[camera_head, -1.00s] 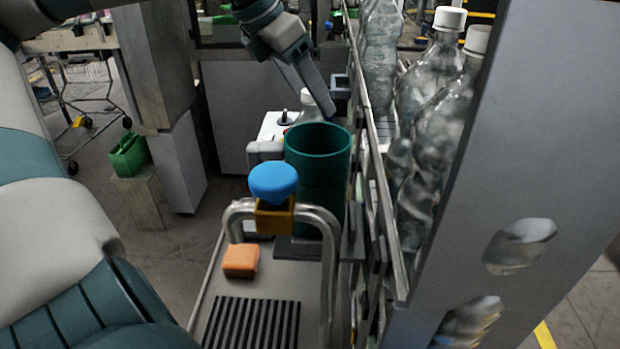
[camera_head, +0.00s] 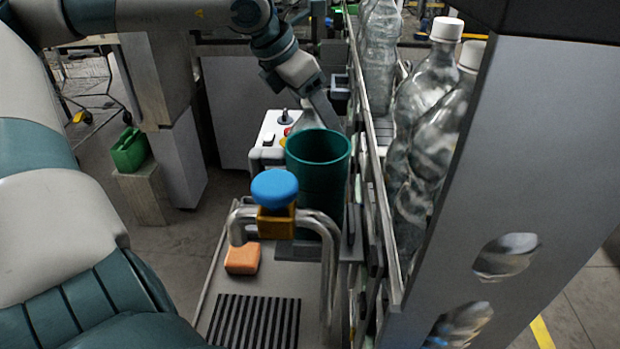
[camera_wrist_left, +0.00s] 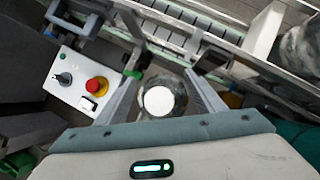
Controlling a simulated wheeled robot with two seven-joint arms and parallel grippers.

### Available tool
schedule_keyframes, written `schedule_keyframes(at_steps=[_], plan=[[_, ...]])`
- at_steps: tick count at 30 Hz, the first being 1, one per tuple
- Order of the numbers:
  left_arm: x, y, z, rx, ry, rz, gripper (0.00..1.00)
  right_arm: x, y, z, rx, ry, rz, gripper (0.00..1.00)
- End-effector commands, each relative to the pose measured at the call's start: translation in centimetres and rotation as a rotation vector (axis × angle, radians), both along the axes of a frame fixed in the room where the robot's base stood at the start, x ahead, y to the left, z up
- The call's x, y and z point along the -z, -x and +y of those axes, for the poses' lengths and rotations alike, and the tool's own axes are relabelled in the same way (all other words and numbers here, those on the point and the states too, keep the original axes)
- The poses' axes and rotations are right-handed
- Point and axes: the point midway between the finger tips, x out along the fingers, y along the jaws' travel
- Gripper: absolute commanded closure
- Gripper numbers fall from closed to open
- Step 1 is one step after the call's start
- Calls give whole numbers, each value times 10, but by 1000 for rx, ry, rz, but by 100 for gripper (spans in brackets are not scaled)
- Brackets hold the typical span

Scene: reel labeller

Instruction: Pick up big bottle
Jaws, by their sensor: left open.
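A clear bottle with a white cap (camera_wrist_left: 158,101) stands between the fingers of my left gripper (camera_wrist_left: 165,80) in the left wrist view, seen from above. The fingers are open on either side of it, with gaps still visible. In the head view my left gripper (camera_head: 326,110) points down just behind the green cylindrical container (camera_head: 318,185). There the bottle (camera_head: 306,121) is mostly hidden by the gripper and the container. Other large clear bottles with white caps (camera_head: 446,29) stand behind the rail at right. My right gripper is not in view.
A white control box (camera_head: 270,131) with a red button is left of the gripper. A metal rail (camera_head: 378,190) runs along the right.

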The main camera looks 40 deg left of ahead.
Motion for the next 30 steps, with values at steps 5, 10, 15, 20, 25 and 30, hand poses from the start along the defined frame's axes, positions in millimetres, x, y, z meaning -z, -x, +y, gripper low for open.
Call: schedule_keyframes(at_steps=[5, 10, 15, 20, 25, 30], plan=[[0, 0, 0, 0, 0, 0, 38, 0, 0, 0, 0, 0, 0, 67], [0, 0, 0, 0, 0, 0, 76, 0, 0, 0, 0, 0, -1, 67], [1, 1, 0, 0, 0, 3, 100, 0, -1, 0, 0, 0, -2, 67], [2, 1, 0, 0, 0, 6, 100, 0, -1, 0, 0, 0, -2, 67], [3, 2, 0, -1, 0, 9, 100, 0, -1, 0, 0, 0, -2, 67], [4, 2, 0, -1, 1, 12, 100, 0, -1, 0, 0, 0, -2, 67]])
